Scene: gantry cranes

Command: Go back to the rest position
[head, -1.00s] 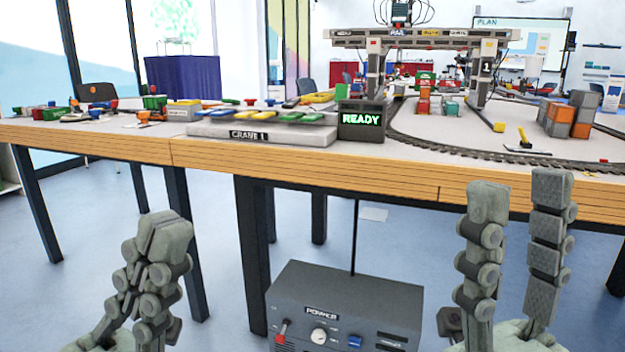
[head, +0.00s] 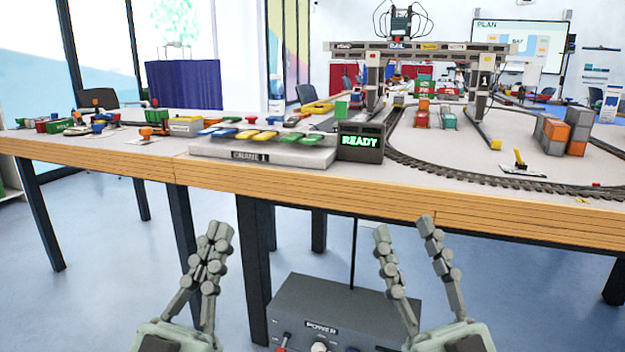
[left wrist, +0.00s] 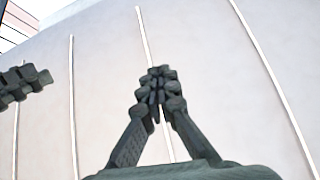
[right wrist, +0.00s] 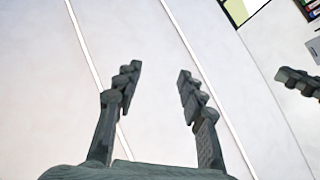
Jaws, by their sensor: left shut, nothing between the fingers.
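My left gripper (head: 218,232) is in the lower middle of the head view, in front of the table edge and left of the power box. Its fingers are together and empty; the left wrist view shows the closed fingertips (left wrist: 158,75) against a pale surface. My right gripper (head: 402,225) stands to the right of it, above the right part of the power box in the picture. Its fingers are apart with nothing between them, as the right wrist view also shows (right wrist: 158,75). Neither gripper touches an object.
A long wooden table (head: 300,190) runs across in front. It bears the crane console (head: 262,152), a READY display (head: 360,142), a gantry crane (head: 425,47), a track loop (head: 470,176) and containers (head: 577,130). A grey power box (head: 335,305) stands low in front.

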